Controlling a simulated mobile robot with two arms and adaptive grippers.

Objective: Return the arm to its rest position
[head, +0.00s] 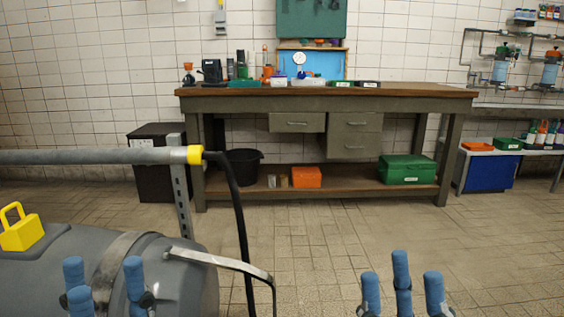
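My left gripper (100,283) is at the lower left, its blue fingertips pointing up and spread apart with nothing between them. It shows in front of a grey tank (40,285); whether it touches the tank cannot be told. My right gripper (402,285) is at the bottom, right of centre, in front of bare floor. Its blue fingertips are also apart and empty. Most of both arms is below the picture edge.
A grey pipe (80,157) with a yellow collar and hanging black hose (240,225) crosses the left side. A curved metal handle (240,266) juts from the tank. A workbench (330,92) stands at the back. The tiled floor (330,235) before it is clear.

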